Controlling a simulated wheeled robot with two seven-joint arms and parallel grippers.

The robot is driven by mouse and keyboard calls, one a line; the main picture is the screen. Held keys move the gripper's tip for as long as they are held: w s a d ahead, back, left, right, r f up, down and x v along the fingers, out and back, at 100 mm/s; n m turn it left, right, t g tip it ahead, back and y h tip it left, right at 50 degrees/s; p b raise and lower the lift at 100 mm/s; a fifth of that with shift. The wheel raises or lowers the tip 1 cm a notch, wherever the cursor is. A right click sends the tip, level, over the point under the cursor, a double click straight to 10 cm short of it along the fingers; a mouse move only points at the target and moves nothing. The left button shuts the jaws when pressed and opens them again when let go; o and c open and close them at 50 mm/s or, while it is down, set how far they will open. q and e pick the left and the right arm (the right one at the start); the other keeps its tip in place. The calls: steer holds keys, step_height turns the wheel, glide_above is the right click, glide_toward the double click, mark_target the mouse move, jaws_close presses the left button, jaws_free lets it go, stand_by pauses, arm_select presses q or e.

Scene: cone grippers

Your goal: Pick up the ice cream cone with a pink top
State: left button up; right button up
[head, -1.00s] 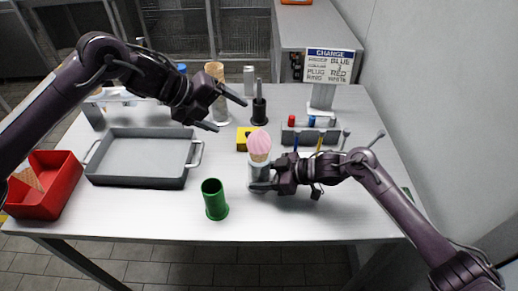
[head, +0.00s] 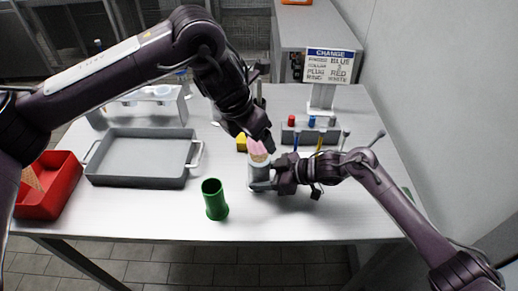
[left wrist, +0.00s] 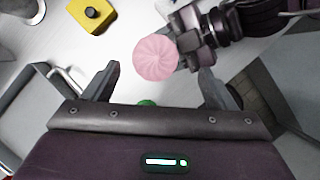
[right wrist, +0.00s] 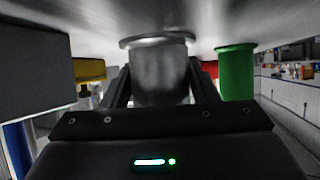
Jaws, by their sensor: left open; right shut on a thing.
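The ice cream cone with a pink top (head: 257,148) stands upright in a grey cylindrical holder (head: 259,171) near the middle of the table. In the left wrist view its round pink swirl (left wrist: 156,58) shows from above, between and just beyond the fingertips. My left gripper (head: 262,143) is open over the cone, hiding part of the pink top in the head view. My right gripper (head: 262,184) is shut on the grey holder low down; the holder (right wrist: 160,78) also shows between its fingers in the right wrist view.
A green cup (head: 215,200) stands in front, left of the holder. A grey tray (head: 140,181) and a red bin (head: 62,170) with a cone are further left. A yellow block (head: 241,143), a tool rack (head: 311,135) and a sign (head: 330,66) are behind.

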mark_target(259, 157)
arm_select(q)
steer(key=x, duration=0.5)
steer(key=shift+w+a+f, duration=0.1)
steer(key=shift+w+f, duration=0.25)
steer(key=shift+c, duration=0.2)
steer(key=c, duration=0.8)
